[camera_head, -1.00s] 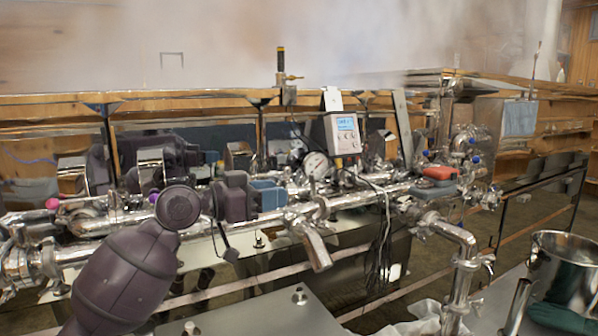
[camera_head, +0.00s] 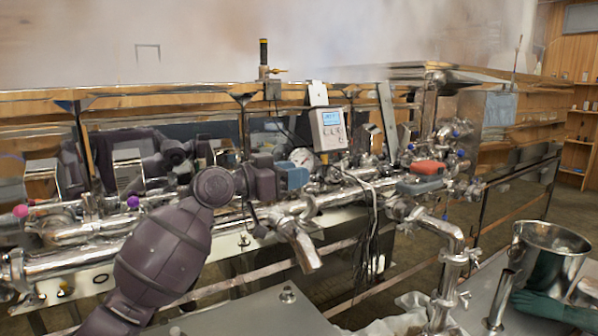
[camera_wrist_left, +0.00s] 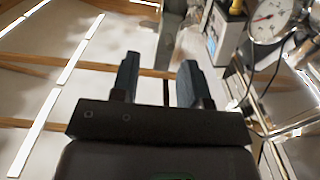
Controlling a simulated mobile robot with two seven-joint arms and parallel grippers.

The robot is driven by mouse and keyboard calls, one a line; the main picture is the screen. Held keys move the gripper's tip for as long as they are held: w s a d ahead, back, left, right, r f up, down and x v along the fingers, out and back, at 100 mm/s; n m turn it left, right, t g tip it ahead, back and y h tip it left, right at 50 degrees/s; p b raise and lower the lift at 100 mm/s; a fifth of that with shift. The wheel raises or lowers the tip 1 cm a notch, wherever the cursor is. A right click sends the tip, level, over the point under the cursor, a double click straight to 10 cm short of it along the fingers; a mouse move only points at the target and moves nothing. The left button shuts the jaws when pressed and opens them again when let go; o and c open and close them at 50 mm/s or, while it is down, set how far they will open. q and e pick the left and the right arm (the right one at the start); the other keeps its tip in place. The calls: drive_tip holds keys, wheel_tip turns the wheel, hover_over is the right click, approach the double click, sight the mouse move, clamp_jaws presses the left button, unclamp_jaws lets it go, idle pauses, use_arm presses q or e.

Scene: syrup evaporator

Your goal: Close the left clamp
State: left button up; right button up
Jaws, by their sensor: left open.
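A metal pipe fitting with a clamp-like part (camera_head: 298,222) sits on the long steel pipe, below the gripper in the head view. I cannot tell for sure which fitting is the left clamp, or whether it is open. My gripper and forearm hide part of the pipes. My right gripper is not in view.
A control box (camera_head: 328,128) and pressure gauge (camera_head: 302,157) stand close to the gripper. A red-topped part (camera_head: 428,167) sits on the pipes further right. A steel pot (camera_head: 550,257) and a dark green glove-like item (camera_head: 545,308) are at lower right. Cables hang mid-pipe.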

use_arm(q)
drive_tip(key=shift+x, duration=0.85)
clamp_jaws()
